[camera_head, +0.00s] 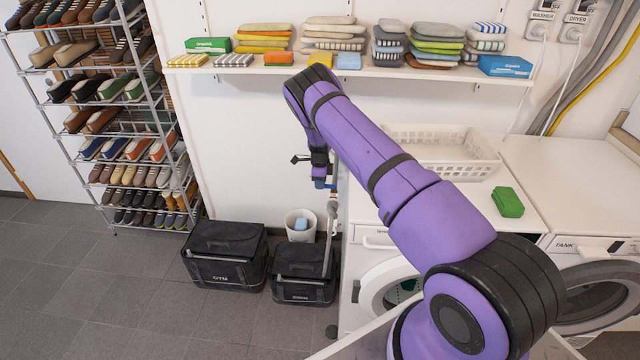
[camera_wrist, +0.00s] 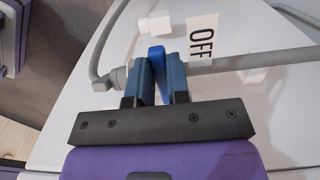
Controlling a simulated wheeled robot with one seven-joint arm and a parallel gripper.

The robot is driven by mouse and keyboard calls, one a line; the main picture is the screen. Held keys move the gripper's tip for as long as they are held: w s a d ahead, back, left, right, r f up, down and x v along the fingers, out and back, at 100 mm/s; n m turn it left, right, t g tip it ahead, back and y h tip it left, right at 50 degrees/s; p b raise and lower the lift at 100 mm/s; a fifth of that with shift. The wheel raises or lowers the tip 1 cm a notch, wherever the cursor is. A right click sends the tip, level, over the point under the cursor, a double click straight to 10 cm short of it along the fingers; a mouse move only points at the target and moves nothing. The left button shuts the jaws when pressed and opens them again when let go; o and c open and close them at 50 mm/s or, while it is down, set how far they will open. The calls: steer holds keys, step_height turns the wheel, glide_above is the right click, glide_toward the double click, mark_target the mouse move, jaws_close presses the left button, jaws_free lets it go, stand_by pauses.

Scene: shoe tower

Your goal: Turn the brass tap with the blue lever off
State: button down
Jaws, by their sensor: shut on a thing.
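My gripper (camera_wrist: 157,82) is shut on the blue lever (camera_wrist: 157,58), which stands between its two dark blue fingers in the wrist view. The lever's upper end shows past the fingers; its base and most of the tap body are hidden by them. A grey pipe (camera_wrist: 225,65) runs to the right from behind the fingers, and a grey fitting (camera_wrist: 118,77) shows on their left. A white label reading OFF (camera_wrist: 202,40) is just up and right of the lever. In the head view my gripper (camera_head: 320,184) is small, beside the washer's left side, and the tap is largely hidden.
A grey hose (camera_head: 330,235) hangs below my gripper. Black bags (camera_head: 225,252) and a white bin (camera_head: 299,226) stand on the floor. A shelf (camera_head: 420,73) of folded cloths is above.

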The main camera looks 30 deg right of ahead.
steer(key=c, duration=1.1)
jaws_free()
step_height(320, 180, up, 11)
steer(key=shift+f, duration=0.1)
